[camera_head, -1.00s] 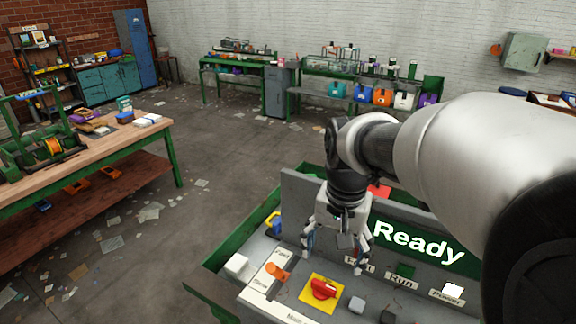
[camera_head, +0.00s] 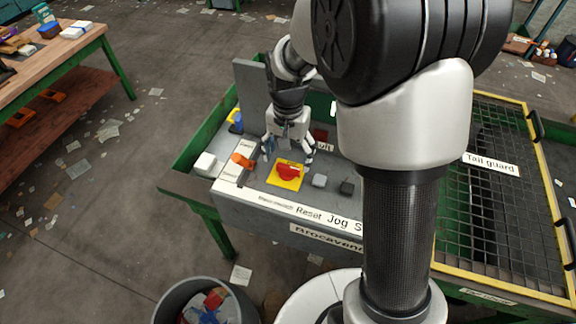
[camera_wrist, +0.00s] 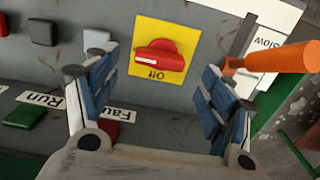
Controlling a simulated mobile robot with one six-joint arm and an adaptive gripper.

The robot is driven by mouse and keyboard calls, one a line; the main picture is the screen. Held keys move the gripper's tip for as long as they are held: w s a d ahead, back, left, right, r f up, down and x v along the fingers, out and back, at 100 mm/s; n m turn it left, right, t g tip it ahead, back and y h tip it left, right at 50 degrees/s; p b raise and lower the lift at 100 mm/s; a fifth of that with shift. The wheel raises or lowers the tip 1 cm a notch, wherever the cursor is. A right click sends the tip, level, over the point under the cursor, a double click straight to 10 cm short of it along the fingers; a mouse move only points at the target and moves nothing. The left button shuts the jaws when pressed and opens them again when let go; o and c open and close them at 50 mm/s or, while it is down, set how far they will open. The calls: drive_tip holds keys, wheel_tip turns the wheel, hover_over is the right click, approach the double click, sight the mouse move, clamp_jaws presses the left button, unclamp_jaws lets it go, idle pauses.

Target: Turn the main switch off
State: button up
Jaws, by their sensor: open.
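The main switch is a red rotary knob (camera_head: 288,172) on a square yellow plate (camera_head: 275,182), set in the grey console top. In the wrist view the red knob (camera_wrist: 160,57) has its grip bar lying roughly crosswise, with "Off" printed upside down on the yellow plate (camera_wrist: 145,24). My gripper (camera_head: 287,154) points down just behind the knob. Its blue-padded fingers are spread, one on each side of the knob in the wrist view (camera_wrist: 158,80). Nothing is between them. I cannot tell whether they touch the knob.
An orange lever (camera_head: 242,160) with a "Slow" label (camera_wrist: 265,43) stands close beside one finger. A grey button (camera_head: 319,181) and a dark button (camera_head: 347,187) sit right of the switch. A yellow-framed mesh guard (camera_head: 500,200) lies right, and a bin (camera_head: 190,300) stands in front.

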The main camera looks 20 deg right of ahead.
sight(288, 166)
drive_tip(key=shift+f+b, duration=0.3)
drive_tip(key=shift+f, duration=1.95)
drive_tip(key=c, duration=1.1)
drive_tip(key=shift+o, duration=0.2)
